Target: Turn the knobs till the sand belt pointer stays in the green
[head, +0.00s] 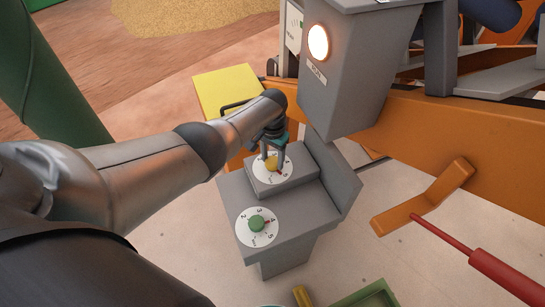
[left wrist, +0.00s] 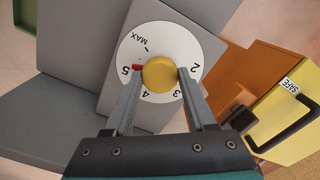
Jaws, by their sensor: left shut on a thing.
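My left gripper (head: 271,158) is shut on the yellow knob (left wrist: 159,74) of the upper dial, one finger on each side. In the left wrist view the knob's red mark sits close to the 5 on the white dial plate (left wrist: 148,36). The green knob (head: 256,223) stands free on the lower step of the grey stand (head: 296,238); its red mark points near the 4. No sand belt pointer or green zone shows in either view. My right gripper is not in view.
A round lamp (head: 318,42) glows on a grey post. A yellow box (head: 228,88) with a dark handle stands close behind the stand. An orange beam (head: 440,130), an orange bracket (head: 425,200) and a red rod (head: 500,272) lie to the right. A green tray (head: 368,297) is at the bottom.

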